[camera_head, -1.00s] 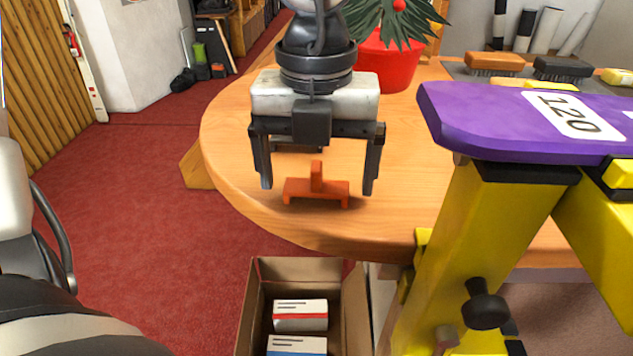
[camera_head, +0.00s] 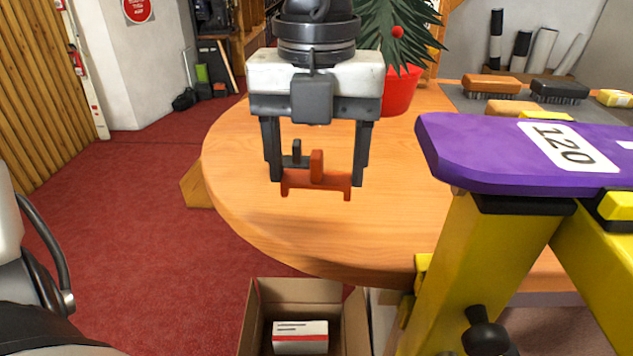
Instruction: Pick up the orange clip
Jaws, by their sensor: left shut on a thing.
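The orange clip (camera_head: 317,180) is a small bar with an upright tab in the middle. It is between the fingers of my left gripper (camera_head: 316,182), whose two dark fingers are shut on its ends. The clip appears to be held just above the round wooden table (camera_head: 250,215). A small dark upright piece shows right behind the clip. My right gripper is not in the view.
A yellow stand with a purple top marked 120 (camera_head: 500,150) is close on the right. A red pot with a plant (camera_head: 402,92) stands behind the gripper. Brushes (camera_head: 490,85) lie at the back right. An open cardboard box (camera_head: 250,312) holding a small carton (camera_head: 300,338) is below the table edge.

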